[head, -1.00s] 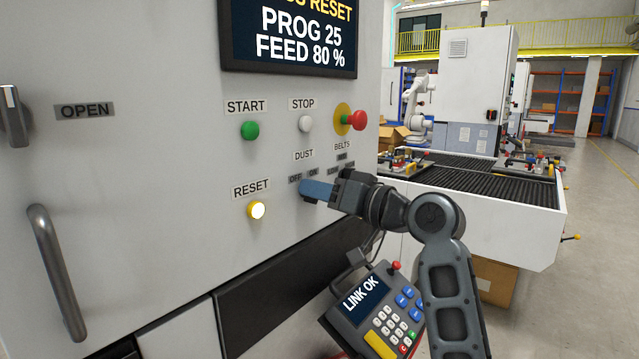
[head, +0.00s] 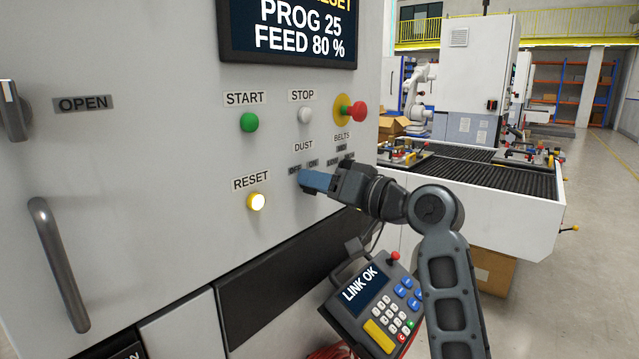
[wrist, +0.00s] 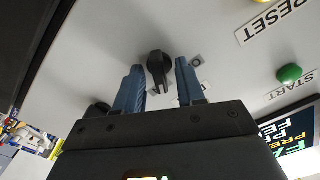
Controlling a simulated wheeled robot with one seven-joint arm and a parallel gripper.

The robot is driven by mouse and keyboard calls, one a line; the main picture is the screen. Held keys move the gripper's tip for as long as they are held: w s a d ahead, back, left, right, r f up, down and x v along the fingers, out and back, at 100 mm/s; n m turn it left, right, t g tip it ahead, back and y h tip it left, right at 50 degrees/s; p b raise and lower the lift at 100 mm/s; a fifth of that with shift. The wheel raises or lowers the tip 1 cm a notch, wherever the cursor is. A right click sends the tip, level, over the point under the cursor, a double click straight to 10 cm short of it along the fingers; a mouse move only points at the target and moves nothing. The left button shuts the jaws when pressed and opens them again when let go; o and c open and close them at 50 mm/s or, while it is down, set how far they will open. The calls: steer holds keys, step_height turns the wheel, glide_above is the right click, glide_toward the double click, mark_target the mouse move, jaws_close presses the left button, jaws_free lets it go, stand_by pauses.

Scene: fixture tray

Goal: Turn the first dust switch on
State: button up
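The dust switch is a black rotary knob (wrist: 158,68) in the wrist view, on the pale panel. My gripper (wrist: 159,75) is open, with one blue finger on each side of the knob. I cannot tell whether either finger touches it. In the head view my gripper (head: 302,181) is at the panel just below the DUST label (head: 303,146) and its OFF and ON plates, and it hides the knob. The knob's exact setting is hard to tell.
A second dark knob (wrist: 97,109) shows partly behind the left finger. The lit RESET button (head: 256,201) is lower left of my gripper. The red emergency button (head: 355,111) is upper right. A keypad pendant (head: 375,300) hangs below my arm.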

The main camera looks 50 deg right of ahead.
steer(key=s+b, duration=0.1)
steer(key=s, duration=0.7)
steer(key=shift+b, duration=0.4)
steer(key=shift+w+d, duration=0.1)
steer(key=shift+d, duration=0.05)
steer(key=s+a+f+g+h, duration=0.1)
steer(key=s+a+f, duration=0.25)
steer(key=f, duration=0.35)
steer(key=s+a+f+m+g+h, duration=0.1)
steer(key=s+a+f, duration=0.1)
steer(key=a+f, duration=0.4)
steer(key=s+a+f+g+h, duration=0.1)
steer(key=s+a+f, duration=0.2)
steer(key=f, duration=0.5)
steer(key=s+a+f+n+y, duration=0.1)
steer(key=s+a+n, duration=0.2)
steer(key=s, duration=0.7)
steer(key=s+a+f+n+y, duration=0.1)
steer(key=s+a+n, duration=0.2)
steer(key=s+a, duration=0.5)
steer(key=s, duration=0.3)
steer(key=shift+s+f+n, duration=0.3)
steer(key=shift+f+n, duration=0.05)
steer(key=shift+n, duration=0.05)
steer(key=shift+c, duration=0.3)
